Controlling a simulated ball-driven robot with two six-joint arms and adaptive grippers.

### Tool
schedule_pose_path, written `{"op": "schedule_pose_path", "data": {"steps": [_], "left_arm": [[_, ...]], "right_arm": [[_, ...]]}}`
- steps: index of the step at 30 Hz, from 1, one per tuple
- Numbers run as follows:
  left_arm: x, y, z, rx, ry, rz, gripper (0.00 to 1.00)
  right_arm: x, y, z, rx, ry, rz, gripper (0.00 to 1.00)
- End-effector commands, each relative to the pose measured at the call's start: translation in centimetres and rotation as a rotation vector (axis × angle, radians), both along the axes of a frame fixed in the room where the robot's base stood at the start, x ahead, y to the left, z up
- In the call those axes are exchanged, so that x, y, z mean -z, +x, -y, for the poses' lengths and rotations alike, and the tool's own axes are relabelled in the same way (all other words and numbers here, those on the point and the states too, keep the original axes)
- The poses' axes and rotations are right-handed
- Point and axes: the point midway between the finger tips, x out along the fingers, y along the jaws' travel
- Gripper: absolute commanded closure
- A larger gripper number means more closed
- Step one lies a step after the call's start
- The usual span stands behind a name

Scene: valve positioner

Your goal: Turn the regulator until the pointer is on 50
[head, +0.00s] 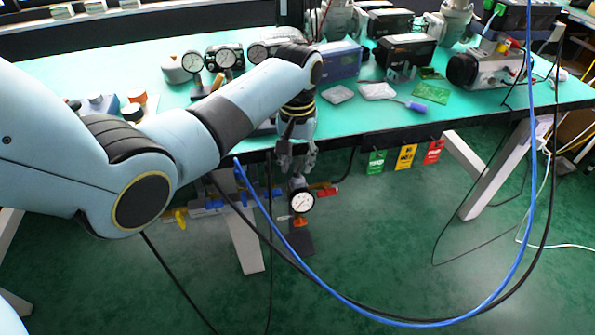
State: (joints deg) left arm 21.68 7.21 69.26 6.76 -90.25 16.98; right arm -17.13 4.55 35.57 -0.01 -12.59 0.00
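The regulator (298,184) hangs below the front edge of the bench, with a round white-faced gauge (301,201) on its front. The gauge's pointer and numbers are too small to read. An orange part (299,222) shows just under the gauge. My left gripper (297,167) points down from the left arm, directly above the regulator. Its fingers look spread apart, with their tips close to the regulator's top; I cannot tell whether they touch it. My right gripper is not in view.
A blue cable (375,316) and black cables loop in front.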

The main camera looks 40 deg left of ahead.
Motion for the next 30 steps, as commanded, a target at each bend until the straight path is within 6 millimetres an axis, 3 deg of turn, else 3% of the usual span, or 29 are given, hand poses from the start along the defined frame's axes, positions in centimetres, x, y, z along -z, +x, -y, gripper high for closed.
{"op": "schedule_pose_path", "data": {"steps": [6, 16, 24, 30], "left_arm": [[2.7, 0.0, 0.0, 0.001, 0.000, -0.001, 0.67], [3.0, 0.0, 0.0, 0.001, 0.000, 0.001, 0.67], [3.0, 0.0, 0.0, 0.001, 0.000, 0.001, 1.00], [3.0, 0.0, 0.0, 0.001, 0.000, 0.001, 1.00]], "right_arm": [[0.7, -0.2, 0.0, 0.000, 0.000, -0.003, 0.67], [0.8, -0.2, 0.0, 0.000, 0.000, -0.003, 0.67], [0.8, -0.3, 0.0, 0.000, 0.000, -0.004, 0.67], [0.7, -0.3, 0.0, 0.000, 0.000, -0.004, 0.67]]}}
